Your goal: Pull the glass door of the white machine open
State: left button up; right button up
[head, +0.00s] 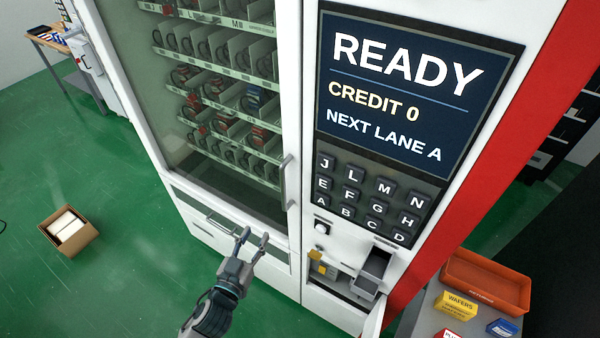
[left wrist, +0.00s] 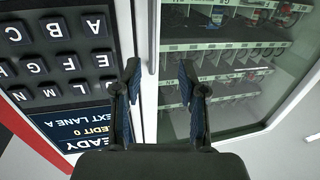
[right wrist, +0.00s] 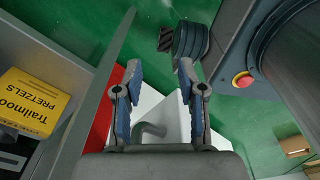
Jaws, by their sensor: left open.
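The white machine (head: 303,275) has a glass door (head: 190,140) that looks shut, with stocked shelves behind the pane. A grey vertical handle (head: 288,182) is on the door's right side, beside the keypad. My left gripper (head: 254,236) is open and appears empty, below and left of the handle in the head view. In the left wrist view, my left gripper (left wrist: 160,80) faces the door's edge, with the glass (left wrist: 240,100) on the right; I cannot tell whether it touches the handle. My right gripper (right wrist: 158,80) is open, outside the head view.
A keypad (head: 365,200) and screen (head: 415,90) are right of the door. A small panel stands open below them. A grey counter with an orange tray (head: 487,283) and snack boxes is at the lower right. An open carton (head: 68,231) is on the green floor.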

pick_arm(q)
jog(key=r, duration=0.2)
jog(key=b, duration=0.8)
send_near(282, 190)
jog(key=w, duration=0.1)
jog(key=p+x, duration=0.1)
jog(key=x, duration=0.9)
jog(key=shift+s+d+r, duration=0.1)
jog(key=shift+d, duration=0.1)
grip_shut()
